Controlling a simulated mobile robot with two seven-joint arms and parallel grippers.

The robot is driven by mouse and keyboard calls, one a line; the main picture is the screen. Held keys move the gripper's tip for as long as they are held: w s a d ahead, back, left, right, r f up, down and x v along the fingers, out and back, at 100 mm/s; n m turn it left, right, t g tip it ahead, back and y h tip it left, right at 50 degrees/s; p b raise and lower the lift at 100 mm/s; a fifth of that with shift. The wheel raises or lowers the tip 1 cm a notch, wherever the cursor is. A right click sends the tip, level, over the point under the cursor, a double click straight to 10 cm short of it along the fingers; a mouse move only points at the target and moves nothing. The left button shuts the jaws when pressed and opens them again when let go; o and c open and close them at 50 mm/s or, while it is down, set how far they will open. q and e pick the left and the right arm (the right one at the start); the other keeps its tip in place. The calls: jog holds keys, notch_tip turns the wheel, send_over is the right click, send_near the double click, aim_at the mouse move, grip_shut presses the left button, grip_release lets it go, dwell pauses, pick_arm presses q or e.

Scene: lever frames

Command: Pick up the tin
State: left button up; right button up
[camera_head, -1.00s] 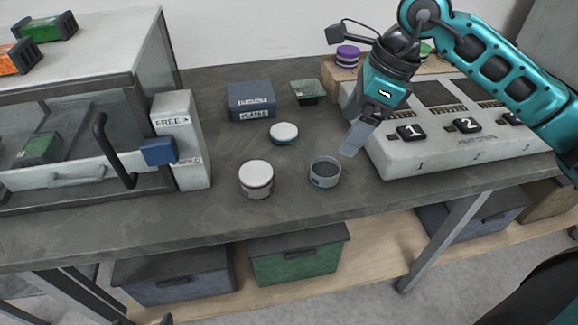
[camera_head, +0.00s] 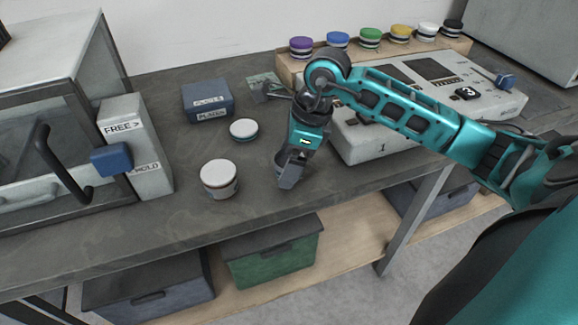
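A round tin with a white lid (camera_head: 219,178) stands upright near the front of the grey bench. A lower white-lidded tin (camera_head: 243,129) stands behind it. My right gripper (camera_head: 288,177) points down at the bench, to the right of the front white-lidded tin and apart from it. It is where the open grey tin stood in the earlier view. That tin is now mostly or wholly hidden by the gripper, and I cannot tell if the fingers hold it. My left gripper is not in view.
A blue box (camera_head: 208,100) stands at the back. A wooden rack (camera_head: 292,64) holds several coloured-lid tins behind a grey numbered panel (camera_head: 365,146). A glass-fronted cabinet with a FREE/HOLD post (camera_head: 143,165) is at left. The bench's front left is clear.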

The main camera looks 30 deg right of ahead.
jog(key=shift+f, duration=0.2)
jog(key=c, duration=1.1)
jog(key=shift+r, duration=0.1)
jog(key=shift+c, duration=0.2)
